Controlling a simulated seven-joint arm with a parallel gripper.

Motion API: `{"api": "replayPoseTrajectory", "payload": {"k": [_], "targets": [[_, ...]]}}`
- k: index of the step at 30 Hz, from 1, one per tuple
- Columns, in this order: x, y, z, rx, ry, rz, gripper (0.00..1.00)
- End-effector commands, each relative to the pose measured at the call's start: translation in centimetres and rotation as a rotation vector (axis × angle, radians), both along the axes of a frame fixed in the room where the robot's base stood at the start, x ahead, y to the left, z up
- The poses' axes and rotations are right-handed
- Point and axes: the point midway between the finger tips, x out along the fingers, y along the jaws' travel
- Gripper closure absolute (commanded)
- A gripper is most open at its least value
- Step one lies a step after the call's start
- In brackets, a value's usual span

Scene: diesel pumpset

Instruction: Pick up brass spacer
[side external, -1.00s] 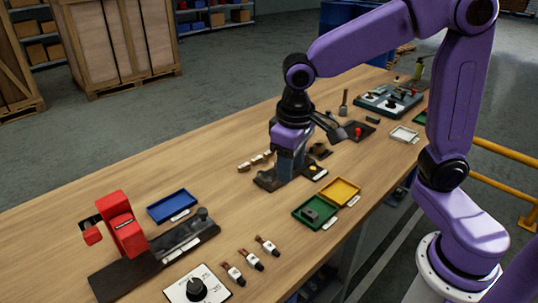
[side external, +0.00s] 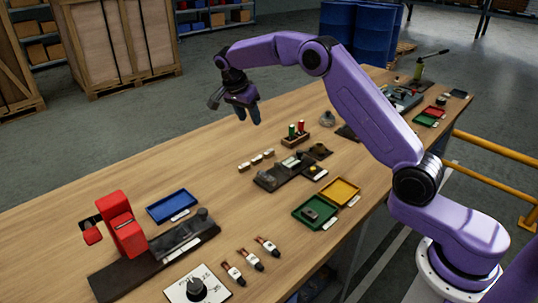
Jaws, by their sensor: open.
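My gripper (side external: 248,115) hangs above the far side of the wooden bench, left of the middle, with its fingers pointing down. It is open, and I see nothing between the fingers. I cannot single out the brass spacer for certain at this size. Several small tan-brown pieces (side external: 256,160) with pale faces stand in a short row on the bench, below and in front of my gripper. A dark fixture plate (side external: 268,181) lies just right of them, with a small yellow round part (side external: 313,168) at its right.
A wooden block (side external: 296,138) holds green and red upright pieces. Blue (side external: 150,211), green (side external: 297,212) and yellow (side external: 329,193) trays lie on the bench. A red device (side external: 123,226) stands at the left. Bare bench top lies left of the small row.

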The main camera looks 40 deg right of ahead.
Motion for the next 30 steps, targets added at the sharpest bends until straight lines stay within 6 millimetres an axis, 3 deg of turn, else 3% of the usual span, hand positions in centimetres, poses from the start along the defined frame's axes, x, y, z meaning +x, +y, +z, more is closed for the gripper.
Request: {"api": "replayPoseTrajectory", "payload": {"k": [3,8,24,30], "targets": [[0.7,-1.5,-0.6,-0.013,-0.023,-0.089,0.54],[0.9,-2.5,-1.3,-0.019,-0.032,-0.131,0.54],[1.0,-6.2,-10.1,-0.019,-0.029,-0.13,0.54],[1.1,-6.9,-11.8,-0.018,-0.032,-0.129,0.54]]}}
